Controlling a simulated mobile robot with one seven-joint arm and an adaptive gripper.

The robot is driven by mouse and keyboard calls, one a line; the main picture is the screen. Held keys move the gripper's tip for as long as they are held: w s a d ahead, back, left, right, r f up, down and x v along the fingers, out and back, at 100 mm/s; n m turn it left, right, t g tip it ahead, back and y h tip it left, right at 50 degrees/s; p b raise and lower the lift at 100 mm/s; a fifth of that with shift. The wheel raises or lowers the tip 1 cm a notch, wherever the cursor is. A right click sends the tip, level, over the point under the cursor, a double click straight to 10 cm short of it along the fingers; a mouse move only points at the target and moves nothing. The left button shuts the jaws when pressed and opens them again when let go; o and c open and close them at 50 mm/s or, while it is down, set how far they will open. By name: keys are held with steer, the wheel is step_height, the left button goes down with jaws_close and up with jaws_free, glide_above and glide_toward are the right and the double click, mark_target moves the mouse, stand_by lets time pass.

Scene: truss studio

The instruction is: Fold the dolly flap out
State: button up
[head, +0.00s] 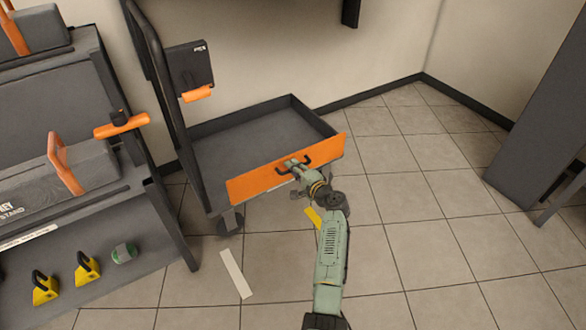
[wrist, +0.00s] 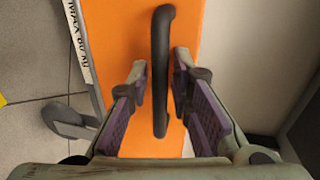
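The dolly is a dark grey cart with a shallow tray (head: 215,163) and a tall push bar on its left. Its orange flap (head: 250,185) stands upright along the tray's near side and fills much of the wrist view (wrist: 188,20). A black bar handle (wrist: 162,70) is on the flap's outer face. My gripper (head: 294,164) is at this handle. In the wrist view its two fingers (wrist: 160,78) are spread, one on each side of the handle, with orange showing between each finger and the bar. The fingers look apart from the handle.
A dark rack (head: 70,195) with grey cases and yellow blocks stands at the left. A white strip (head: 236,274) and a yellow piece (head: 313,217) lie on the tiled floor. A dark panel (head: 545,110) stands far right. Floor in front of the flap looks mostly clear.

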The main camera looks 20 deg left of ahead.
steer(key=shift+c, duration=0.5)
jaws_close()
